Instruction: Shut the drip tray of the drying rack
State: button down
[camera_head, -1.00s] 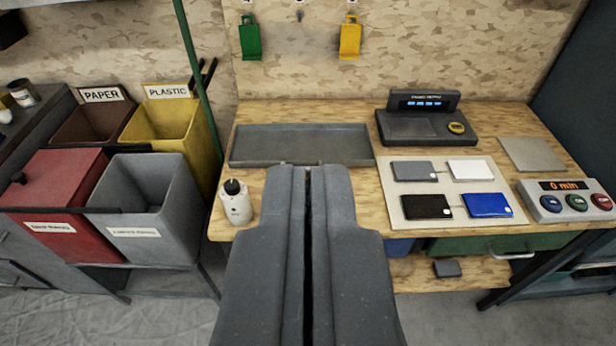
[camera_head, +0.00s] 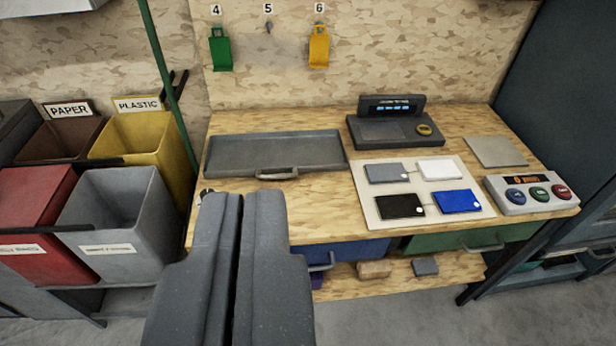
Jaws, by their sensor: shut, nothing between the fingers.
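I see no drying rack, and nothing that I can be sure is its drip tray. A shallow grey tray (camera_head: 275,150) with a handle (camera_head: 277,175) on its front edge lies on the wooden workbench, toward the back left. I cannot tell whether it belongs to a rack. My gripper (camera_head: 240,195) is shut and empty, in front of the bench's left part. Its tips show just below the grey tray in the picture. My gripper hides part of the bench's front left.
The workbench (camera_head: 330,215) carries a console (camera_head: 395,125), a board with several flat cards and a button box (camera_head: 530,193). Below are a blue drawer (camera_head: 350,252) and a green drawer (camera_head: 470,238). Red, grey (camera_head: 120,222), brown and yellow bins stand left. Grey floor shows in front.

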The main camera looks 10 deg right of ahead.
aim_at(263, 156)
jog(key=u, duration=0.05)
jog(key=k, duration=0.55)
jog(key=z, duration=0.35)
jog(key=i, duration=1.4)
jog(key=u, duration=0.3)
